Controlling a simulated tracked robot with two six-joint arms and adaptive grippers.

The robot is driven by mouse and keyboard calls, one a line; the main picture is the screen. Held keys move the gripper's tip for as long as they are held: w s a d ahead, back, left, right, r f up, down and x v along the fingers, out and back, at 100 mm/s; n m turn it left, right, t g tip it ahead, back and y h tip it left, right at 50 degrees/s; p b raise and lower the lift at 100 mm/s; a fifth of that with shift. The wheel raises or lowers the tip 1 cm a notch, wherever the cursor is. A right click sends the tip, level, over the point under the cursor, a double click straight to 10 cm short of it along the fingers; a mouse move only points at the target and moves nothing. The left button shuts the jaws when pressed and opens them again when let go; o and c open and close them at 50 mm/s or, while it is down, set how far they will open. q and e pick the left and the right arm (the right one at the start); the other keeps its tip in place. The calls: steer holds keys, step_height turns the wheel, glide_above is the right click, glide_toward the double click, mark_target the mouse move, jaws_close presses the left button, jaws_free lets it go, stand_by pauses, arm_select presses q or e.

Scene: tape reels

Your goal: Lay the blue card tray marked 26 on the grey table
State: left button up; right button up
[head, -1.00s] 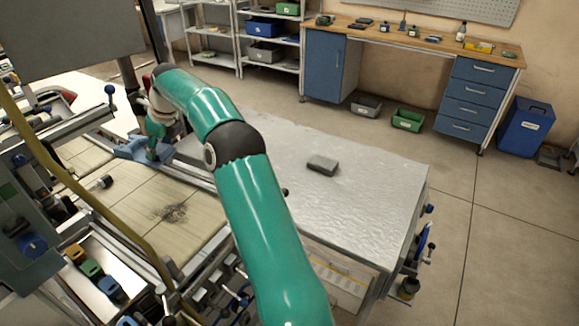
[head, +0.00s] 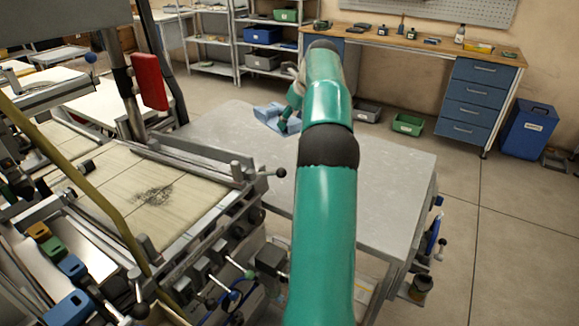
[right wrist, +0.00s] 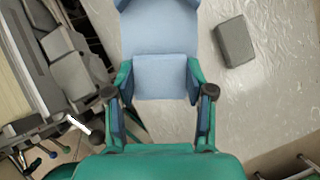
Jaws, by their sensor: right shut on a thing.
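The blue card tray (head: 268,112) is over the far left part of the grey table (head: 380,170) in the head view. My right gripper (head: 284,124) is shut on it. In the right wrist view the tray (right wrist: 160,35) fills the top middle, and its near block (right wrist: 160,78) sits between the two fingers of my right gripper (right wrist: 160,95). I cannot tell whether the tray touches the table (right wrist: 275,95) or hangs just above it. The mark 26 cannot be read. My left gripper is not in view.
A dark grey block (right wrist: 235,42) lies on the table right of the tray; my arm hides it in the head view. A machine with pale boards (head: 150,190) stands along the table's left side. The table's right part is clear.

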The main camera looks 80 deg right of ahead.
steer(key=b, duration=0.4)
glide_above(288, 180)
steer(key=s+a, duration=0.1)
steer(key=f, duration=1.3)
steer(key=shift+s+a+f, duration=0.1)
steer(key=shift+s+f, duration=0.1)
steer(key=shift+f, duration=0.2)
steer(key=shift+f+b, duration=0.5)
steer(key=shift+f, duration=2.1)
steer(key=o, duration=1.2)
steer(key=p+v, duration=0.1)
steer(key=v, duration=1.1)
steer(key=shift+a+r, duration=0.1)
